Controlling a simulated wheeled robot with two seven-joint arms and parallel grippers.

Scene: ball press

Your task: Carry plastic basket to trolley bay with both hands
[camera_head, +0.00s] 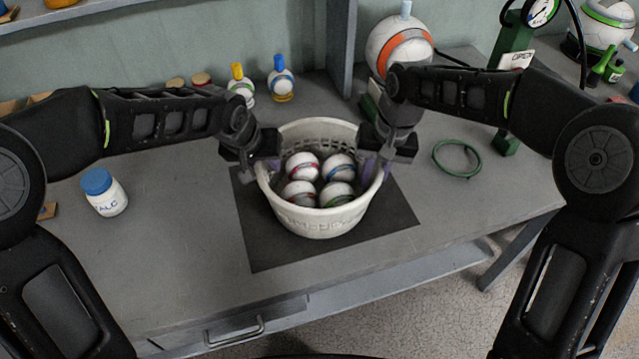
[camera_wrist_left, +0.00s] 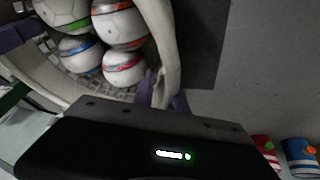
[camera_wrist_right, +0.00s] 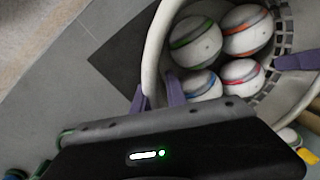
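The white plastic basket (camera_head: 318,222) stands upright over a dark mat on the grey bench and holds several white balls with coloured bands. My left gripper (camera_head: 262,172) is at its left rim, with purple fingers on both sides of the rim (camera_wrist_left: 165,50). My right gripper (camera_head: 378,168) is at the right rim, its purple fingers also either side of the rim (camera_wrist_right: 152,70). Both look closed on the rim. Whether the basket bottom touches the mat cannot be told. No trolley bay can be made out.
A white bottle with a blue lid (camera_head: 105,193) stands at the left of the bench. A green ring (camera_head: 457,158) lies to the right. Small bottles (camera_head: 281,80) and a green gauge stand (camera_head: 512,60) are behind. The dark mat (camera_head: 262,250) and front bench are clear.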

